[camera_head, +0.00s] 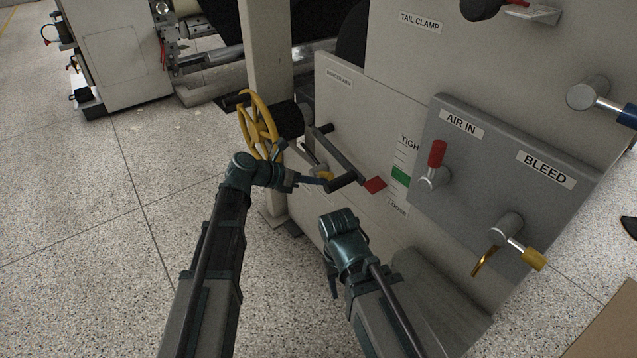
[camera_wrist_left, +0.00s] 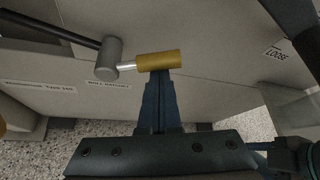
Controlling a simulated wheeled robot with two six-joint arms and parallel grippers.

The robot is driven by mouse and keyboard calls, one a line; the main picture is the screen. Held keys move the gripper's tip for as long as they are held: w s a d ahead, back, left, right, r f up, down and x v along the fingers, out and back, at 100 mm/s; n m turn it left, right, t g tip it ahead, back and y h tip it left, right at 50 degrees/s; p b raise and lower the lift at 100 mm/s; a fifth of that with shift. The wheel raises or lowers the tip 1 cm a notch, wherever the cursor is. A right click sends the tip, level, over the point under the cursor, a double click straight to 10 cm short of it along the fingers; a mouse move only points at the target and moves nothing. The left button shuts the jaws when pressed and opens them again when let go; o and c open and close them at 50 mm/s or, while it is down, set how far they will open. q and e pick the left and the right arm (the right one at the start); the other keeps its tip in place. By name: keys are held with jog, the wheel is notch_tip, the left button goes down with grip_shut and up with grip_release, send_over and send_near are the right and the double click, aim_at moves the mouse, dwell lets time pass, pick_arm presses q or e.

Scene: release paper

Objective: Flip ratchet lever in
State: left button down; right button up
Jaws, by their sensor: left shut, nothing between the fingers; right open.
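A small lever with a yellow grip (camera_wrist_left: 158,60) and a grey hub (camera_wrist_left: 109,59) sticks out of the machine's side panel. In the head view its yellow grip (camera_head: 326,175) is small and partly hidden. My left gripper (camera_head: 322,181) is shut and empty, with its fingertips right at the yellow grip. In the left wrist view the shut fingers (camera_wrist_left: 160,78) end at the grip's lower edge; I cannot tell whether they touch. My right gripper (camera_head: 331,280) is open and empty, low in front of the panel and away from the lever.
A dark crank arm (camera_head: 344,155) with a handle lies close above my left gripper. A yellow handwheel (camera_head: 258,125) stands to the left. A red pointer (camera_head: 374,185), a red-handled valve (camera_head: 436,155) and a yellow-handled valve (camera_head: 534,259) are to the right. The floor on the left is clear.

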pick_arm(q)
jog(key=shift+w+a+r+p, duration=0.1)
jog(key=shift+w+r+p, duration=0.2)
jog(key=shift+r, duration=0.2)
jog(key=shift+w+a+r, duration=0.1)
jog(key=shift+r, duration=0.05)
dwell(0.4)
jog(key=shift+a+r+p, duration=0.15)
jog(key=shift+a+p, duration=0.1)
jog(key=shift+p, duration=0.1)
jog(key=p+v, duration=0.6)
jog(key=v, duration=0.7)
jog(key=shift+s, duration=0.3)
